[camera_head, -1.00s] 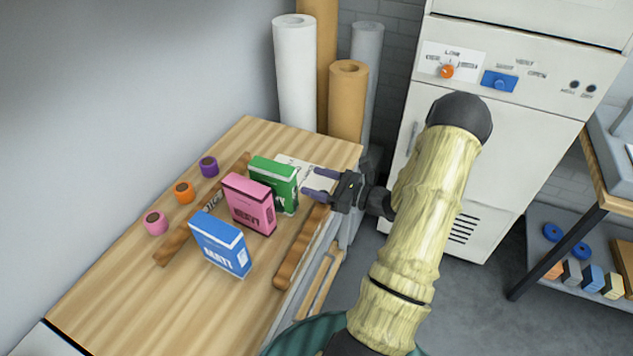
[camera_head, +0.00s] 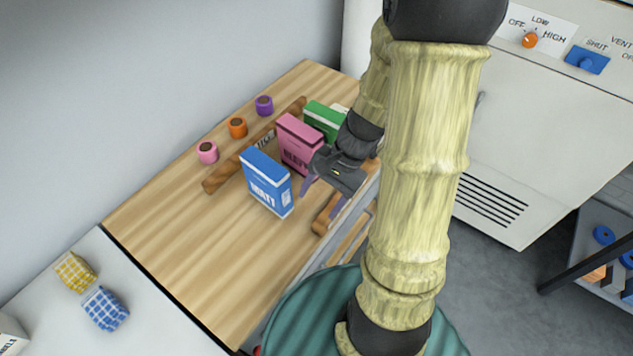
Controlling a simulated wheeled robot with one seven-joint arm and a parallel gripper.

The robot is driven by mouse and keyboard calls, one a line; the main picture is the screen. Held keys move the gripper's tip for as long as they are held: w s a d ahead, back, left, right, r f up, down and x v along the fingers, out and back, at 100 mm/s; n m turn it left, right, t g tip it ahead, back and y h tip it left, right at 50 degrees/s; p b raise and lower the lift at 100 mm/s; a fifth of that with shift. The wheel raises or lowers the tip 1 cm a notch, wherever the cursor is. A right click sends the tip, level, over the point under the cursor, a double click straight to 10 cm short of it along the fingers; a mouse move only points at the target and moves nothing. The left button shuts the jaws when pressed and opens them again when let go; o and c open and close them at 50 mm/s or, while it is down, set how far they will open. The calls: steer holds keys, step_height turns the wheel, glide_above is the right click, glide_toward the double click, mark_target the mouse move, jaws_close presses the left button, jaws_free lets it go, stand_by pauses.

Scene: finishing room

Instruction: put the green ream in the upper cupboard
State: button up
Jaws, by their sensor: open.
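The green ream (camera_head: 324,119) stands upright at the far end of the wooden counter (camera_head: 218,258), behind the pink ream. My arm and gripper hide its right part. The pink ream (camera_head: 298,145) stands in front of it, and the blue ream (camera_head: 266,182) stands nearest. My gripper (camera_head: 322,199) is open and empty, its purple fingers pointing down beside the right side of the blue ream, over the counter's right edge area. I cannot tell whether a finger touches a ream. The upper cupboard cannot be made out in this view.
Wooden rails lie left (camera_head: 222,178) and right (camera_head: 325,215) of the reams. Pink (camera_head: 207,152), orange (camera_head: 237,128) and purple (camera_head: 264,105) small rolls stand left. A white cabinet (camera_head: 500,150) stands at right. Checked cloth bundles (camera_head: 105,308) lie on the white surface at lower left.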

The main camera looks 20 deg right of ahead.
steer(key=r+n+t+h, duration=0.1)
steer(key=n+h, duration=0.1)
steer(key=n, duration=0.1)
steer(key=r+n+t+h, duration=0.1)
steer(key=r+n, duration=0.1)
steer(key=n, duration=0.1)
steer(key=a+r+n+t+h, duration=0.1)
steer(key=r+n+h, duration=0.1)
steer(key=n, duration=0.2)
steer(key=shift+a+r+t+h, duration=0.1)
steer(key=shift+r+t+h, duration=0.2)
steer(key=shift+t, duration=0.1)
